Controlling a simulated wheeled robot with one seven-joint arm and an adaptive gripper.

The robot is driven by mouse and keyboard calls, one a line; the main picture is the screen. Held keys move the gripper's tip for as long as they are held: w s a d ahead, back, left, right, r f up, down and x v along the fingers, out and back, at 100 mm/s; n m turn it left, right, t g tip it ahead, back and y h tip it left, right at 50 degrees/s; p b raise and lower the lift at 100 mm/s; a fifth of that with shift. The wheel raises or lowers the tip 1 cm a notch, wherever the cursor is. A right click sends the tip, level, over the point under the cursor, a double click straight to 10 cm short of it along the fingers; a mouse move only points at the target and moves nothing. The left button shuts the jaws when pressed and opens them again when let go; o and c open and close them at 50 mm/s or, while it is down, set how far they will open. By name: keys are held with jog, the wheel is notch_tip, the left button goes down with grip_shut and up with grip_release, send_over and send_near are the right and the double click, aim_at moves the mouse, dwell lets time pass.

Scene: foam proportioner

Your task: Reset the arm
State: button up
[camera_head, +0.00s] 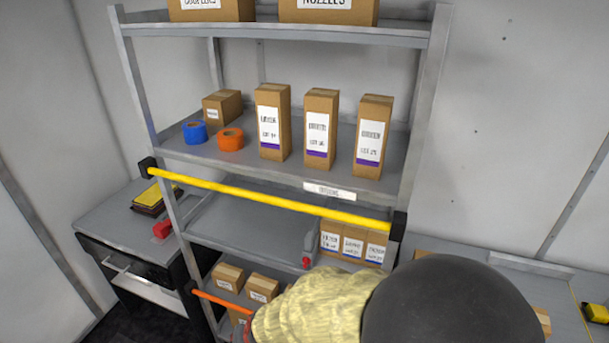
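The task names only my arm. My gripper does not show in the head view, so whether it is open or holds anything is hidden. A large dark grey rounded shape and a pale yellow textured shape fill the bottom centre, close to the camera. I cannot tell for certain what they are. They hide the lower right of the shelf unit (430,95).
A yellow bar (270,199) crosses the shelf front. Three tall labelled boxes (320,128), blue tape (195,132) and orange tape (231,139) stand above it. Smaller boxes (353,243) sit below. A dark cabinet (128,225) is left; a grey bench (553,285) is right.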

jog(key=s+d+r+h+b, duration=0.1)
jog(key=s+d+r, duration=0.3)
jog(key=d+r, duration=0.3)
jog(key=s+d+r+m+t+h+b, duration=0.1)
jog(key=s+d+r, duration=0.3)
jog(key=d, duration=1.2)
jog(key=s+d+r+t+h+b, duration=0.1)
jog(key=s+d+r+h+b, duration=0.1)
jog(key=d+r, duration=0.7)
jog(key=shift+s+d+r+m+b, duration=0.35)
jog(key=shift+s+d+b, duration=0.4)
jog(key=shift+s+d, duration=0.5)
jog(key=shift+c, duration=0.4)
